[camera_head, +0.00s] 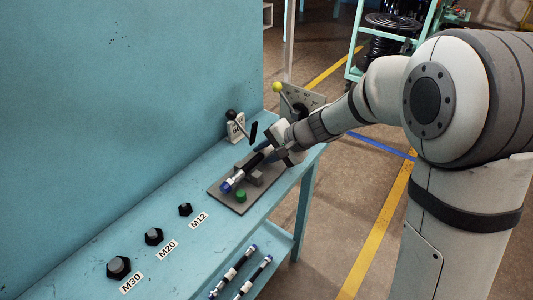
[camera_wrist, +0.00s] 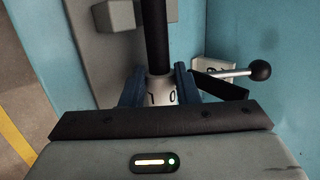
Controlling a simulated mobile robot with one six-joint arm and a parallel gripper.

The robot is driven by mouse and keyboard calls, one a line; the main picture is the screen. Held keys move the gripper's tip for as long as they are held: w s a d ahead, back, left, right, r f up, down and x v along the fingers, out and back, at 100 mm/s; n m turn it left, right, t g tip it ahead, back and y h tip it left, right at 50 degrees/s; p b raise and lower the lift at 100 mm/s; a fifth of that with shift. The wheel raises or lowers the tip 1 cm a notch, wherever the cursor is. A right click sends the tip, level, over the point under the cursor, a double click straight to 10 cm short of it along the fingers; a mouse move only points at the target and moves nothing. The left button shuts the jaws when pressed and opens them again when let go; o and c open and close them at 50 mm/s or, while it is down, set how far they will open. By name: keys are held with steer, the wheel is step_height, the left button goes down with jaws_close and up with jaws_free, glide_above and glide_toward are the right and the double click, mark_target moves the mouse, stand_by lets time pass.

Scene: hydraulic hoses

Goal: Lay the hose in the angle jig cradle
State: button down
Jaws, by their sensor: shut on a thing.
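The hose is dark with a white fitting and blue end cap (camera_head: 226,187) at its near end. It lies lengthwise along the angle jig, over or between the grey cradle blocks (camera_head: 256,179) on a dark base plate (camera_head: 217,195). I cannot tell whether it rests on the cradle. My gripper (camera_head: 272,152) is at the hose's far end. In the wrist view, my gripper's blue fingers (camera_wrist: 160,82) are shut on the hose's pale ferrule (camera_wrist: 162,92); the black hose (camera_wrist: 157,38) runs straight up the picture, beside a grey jig part (camera_wrist: 100,50).
A black-knobbed lever (camera_head: 232,116) stands behind the jig, a yellow-knobbed one (camera_head: 278,88) at the bench's far end. A green button (camera_head: 241,195) is on the plate. Hex fittings marked M30 (camera_head: 118,267), M20 (camera_head: 153,236) and M12 (camera_head: 185,209) line the bench. Other hoses (camera_head: 255,277) lie below.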

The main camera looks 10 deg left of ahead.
stand_by(0.3)
steer(key=c, duration=1)
jaws_free()
steer(key=shift+f, duration=0.1)
steer(key=shift+c, duration=0.2)
steer(key=v, duration=0.8)
